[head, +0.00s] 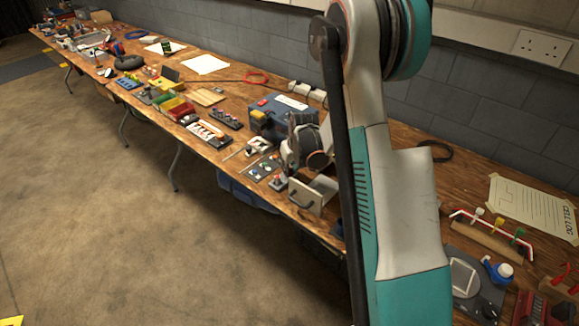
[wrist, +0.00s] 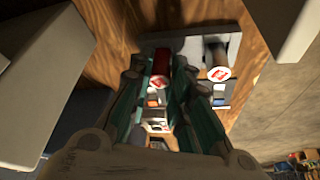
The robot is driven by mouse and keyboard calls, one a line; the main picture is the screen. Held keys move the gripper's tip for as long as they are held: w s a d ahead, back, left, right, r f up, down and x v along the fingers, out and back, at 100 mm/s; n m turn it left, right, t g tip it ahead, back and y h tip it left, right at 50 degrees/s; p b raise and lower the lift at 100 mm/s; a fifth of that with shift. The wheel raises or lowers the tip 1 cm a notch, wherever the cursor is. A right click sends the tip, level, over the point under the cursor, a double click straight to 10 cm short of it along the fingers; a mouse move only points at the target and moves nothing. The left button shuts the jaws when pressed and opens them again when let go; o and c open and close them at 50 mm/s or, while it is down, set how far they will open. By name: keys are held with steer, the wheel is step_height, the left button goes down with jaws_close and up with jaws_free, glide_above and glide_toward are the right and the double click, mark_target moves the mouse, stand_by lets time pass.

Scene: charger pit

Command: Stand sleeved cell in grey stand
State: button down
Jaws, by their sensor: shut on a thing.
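In the wrist view my gripper (wrist: 163,88) has its two dark green fingers closed on a red-sleeved thing (wrist: 161,62), which I take to be the sleeved cell. The fingers hide most of its sides. A white disc with a red mark shows just below it. A light grey block (wrist: 188,43), possibly the grey stand, lies at the far end of the fingers. I cannot tell whether the cell touches it. In the head view my arm hides much of the work area, and I cannot make out the cell there.
The long wooden bench (head: 228,92) runs along a grey block wall. A blue-grey box (head: 280,112), a grey plate with a dark handle (head: 314,194) and a panel with knobs (head: 258,169) crowd my wrist. A second red-marked white disc (wrist: 219,73) lies right of the fingers.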

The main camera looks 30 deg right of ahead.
steer(key=shift+f+b, duration=0.3)
steer(key=shift+b, duration=0.05)
stand_by(0.3)
steer(key=c, duration=1.4)
jaws_free()
steer(key=shift+r+p, duration=2)
steer(key=shift+r, duration=1.55)
